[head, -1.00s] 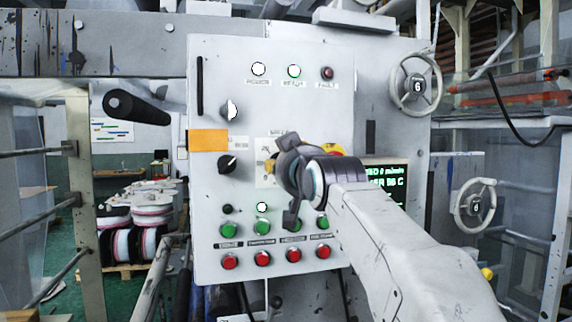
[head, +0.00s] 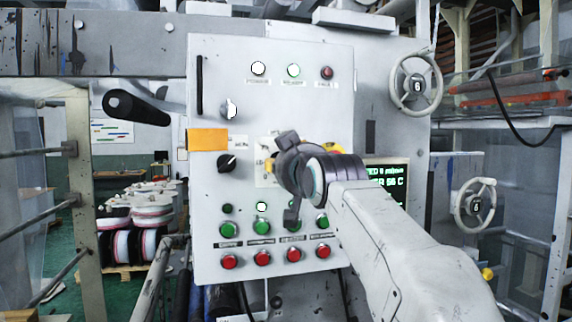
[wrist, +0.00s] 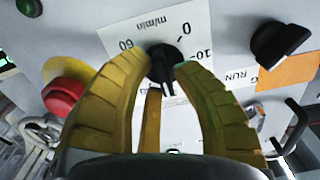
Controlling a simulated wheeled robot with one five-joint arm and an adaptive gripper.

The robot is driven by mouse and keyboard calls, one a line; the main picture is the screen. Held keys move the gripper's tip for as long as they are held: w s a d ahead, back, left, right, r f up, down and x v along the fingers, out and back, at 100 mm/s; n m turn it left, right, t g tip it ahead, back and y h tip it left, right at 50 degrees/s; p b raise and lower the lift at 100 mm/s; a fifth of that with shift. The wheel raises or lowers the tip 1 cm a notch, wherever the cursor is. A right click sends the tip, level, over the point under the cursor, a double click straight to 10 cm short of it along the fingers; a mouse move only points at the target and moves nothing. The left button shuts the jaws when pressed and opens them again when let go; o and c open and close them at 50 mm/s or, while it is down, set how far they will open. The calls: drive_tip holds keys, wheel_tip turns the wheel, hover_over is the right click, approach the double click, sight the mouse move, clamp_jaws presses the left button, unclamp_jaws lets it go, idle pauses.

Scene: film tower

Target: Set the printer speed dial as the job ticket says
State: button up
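The speed dial (wrist: 163,62) is a black knob on a white scale plate (wrist: 205,22), marked 0, 10, 60 and m/min. It shows in the wrist view, where the scale appears rotated. The yellow fingers of my gripper (wrist: 165,68) curve in on both sides of the knob and appear to touch it. The knob's exact pointer setting is unclear. In the head view my gripper (head: 270,165) is at the control panel (head: 220,75) and hides the dial. The display (head: 388,176) appears to read speed 0 and about 66 C, partly covered. I see no readable job ticket.
A red stop button (wrist: 62,97) on yellow and a black RUN selector (wrist: 280,45) flank the dial. Green buttons (head: 227,230) and red buttons (head: 229,262) line the panel's bottom. A handwheel (head: 416,85) stands at right, a black crank (head: 135,106) at left.

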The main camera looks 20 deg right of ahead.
drive_tip(key=o, duration=0.4)
drive_tip(key=shift+c, duration=0.2)
drive_tip(key=shift+s, duration=0.1)
drive_tip(key=s, duration=1.1)
drive_tip(key=shift+s, duration=0.4)
drive_tip(key=shift+a, duration=0.1)
